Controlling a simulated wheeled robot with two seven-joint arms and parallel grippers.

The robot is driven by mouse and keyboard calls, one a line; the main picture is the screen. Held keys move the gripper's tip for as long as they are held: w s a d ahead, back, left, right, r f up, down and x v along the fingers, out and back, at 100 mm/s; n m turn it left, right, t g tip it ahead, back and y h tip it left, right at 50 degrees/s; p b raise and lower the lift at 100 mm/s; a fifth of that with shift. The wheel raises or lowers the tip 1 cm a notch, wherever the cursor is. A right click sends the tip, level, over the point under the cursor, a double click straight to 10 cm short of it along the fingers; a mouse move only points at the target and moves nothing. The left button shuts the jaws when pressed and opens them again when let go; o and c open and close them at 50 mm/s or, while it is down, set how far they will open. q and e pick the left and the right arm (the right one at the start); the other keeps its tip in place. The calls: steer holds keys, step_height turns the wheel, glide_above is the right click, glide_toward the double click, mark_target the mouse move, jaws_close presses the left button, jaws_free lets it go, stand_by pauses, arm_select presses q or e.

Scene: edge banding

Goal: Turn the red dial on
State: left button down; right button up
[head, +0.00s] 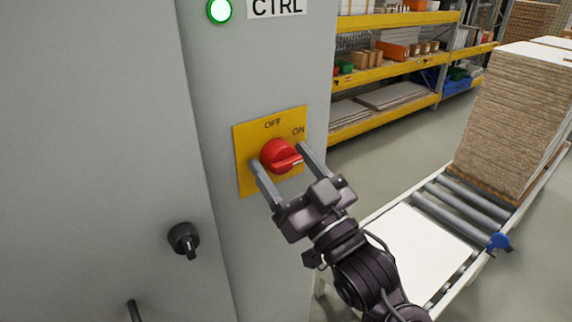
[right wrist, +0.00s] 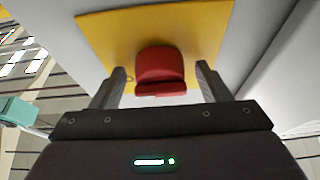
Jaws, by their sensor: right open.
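The red dial (head: 280,155) is mounted on a yellow plate (head: 246,178) on the grey cabinet, with OFF printed above it and ON at upper right. Its raised grip points roughly to the right in the head view, and I cannot tell its exact setting. My right gripper (head: 278,154) is open, its fingers on either side of the dial. The right wrist view shows the red dial (right wrist: 160,66) between the open fingers of the right gripper (right wrist: 159,77), with gaps at both sides. My left gripper is not in view.
A black knob (head: 184,239) is at lower left. A roller conveyor (head: 465,208) with stacked boards (head: 512,125) stands at right, with yellow shelving (head: 385,75) behind.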

steer(key=b+v, duration=0.2)
steer(key=v, duration=0.5)
steer(key=shift+s+d+f+b, duration=0.15)
steer(key=shift+s+d+b, duration=0.05)
steer(key=shift+s+b, duration=0.15)
steer(key=shift+w+f, duration=0.1)
